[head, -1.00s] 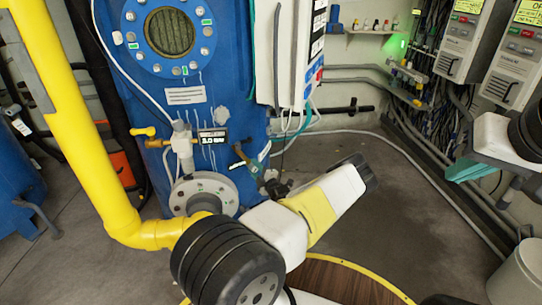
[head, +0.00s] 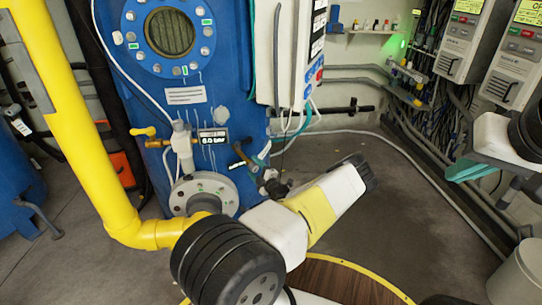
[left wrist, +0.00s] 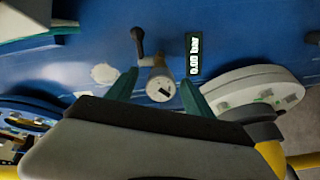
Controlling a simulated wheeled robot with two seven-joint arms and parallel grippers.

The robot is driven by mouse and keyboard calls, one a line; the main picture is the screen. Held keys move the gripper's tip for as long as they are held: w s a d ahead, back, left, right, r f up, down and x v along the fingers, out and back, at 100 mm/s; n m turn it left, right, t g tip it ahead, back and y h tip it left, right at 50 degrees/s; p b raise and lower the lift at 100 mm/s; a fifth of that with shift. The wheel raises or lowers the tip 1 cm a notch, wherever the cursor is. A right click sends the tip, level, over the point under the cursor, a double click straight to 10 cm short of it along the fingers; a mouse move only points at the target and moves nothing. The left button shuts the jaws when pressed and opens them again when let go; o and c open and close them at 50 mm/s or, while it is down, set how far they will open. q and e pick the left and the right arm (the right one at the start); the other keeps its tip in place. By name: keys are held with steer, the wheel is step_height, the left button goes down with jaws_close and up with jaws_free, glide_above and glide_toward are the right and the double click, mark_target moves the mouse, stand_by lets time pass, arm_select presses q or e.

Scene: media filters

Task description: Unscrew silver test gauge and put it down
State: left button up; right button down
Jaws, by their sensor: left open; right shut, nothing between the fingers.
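The silver test gauge (left wrist: 160,84) shows in the left wrist view as a short silver cylinder with a dark mark on its round end. My left gripper (left wrist: 160,92) is open, with one teal finger on each side of the gauge's outline; contact cannot be told. My right gripper (head: 466,171) is shut and empty at the right.
A yellow pipe (head: 85,150) runs down the left. A yellow valve handle (head: 142,131) sits left of the fitting, and a grey flange (head: 204,192) lies below it. A white control box (head: 292,50) hangs to the right.

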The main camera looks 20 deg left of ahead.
arm_select(q)
steer(key=shift+v, duration=1.2)
steer(key=m, duration=1.1)
steer(key=shift+m, duration=0.6)
